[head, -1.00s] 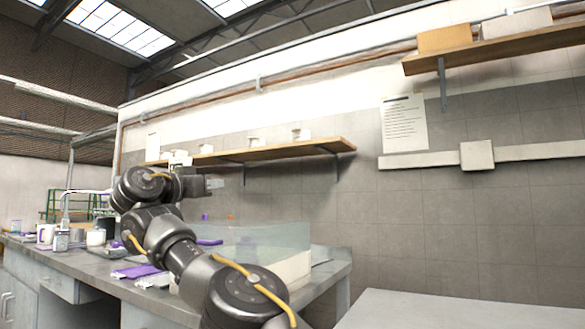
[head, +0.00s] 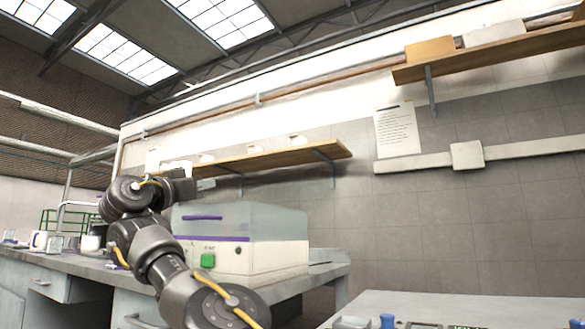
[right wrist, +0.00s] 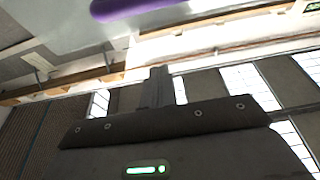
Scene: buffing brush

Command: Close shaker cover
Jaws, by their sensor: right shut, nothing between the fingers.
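The shaker (head: 275,257) is a white box with a green button on its front, standing on the grey bench. Its translucent cover (head: 262,220) lies down on the base, with a purple strip along the seam and a purple handle (head: 203,218). I see no clear gap at the seam. My right gripper (head: 207,184) is shut and empty, above and apart from the cover's left end. In the right wrist view its fingers (right wrist: 158,88) are together, and the purple handle (right wrist: 130,8) shows at the top edge. My left gripper is not in view.
Glassware and a white mug (head: 39,240) stand at the bench's left end. A wooden wall shelf (head: 265,160) with small white items hangs behind the shaker. A second table (head: 450,305) with a blue-topped item is at lower right.

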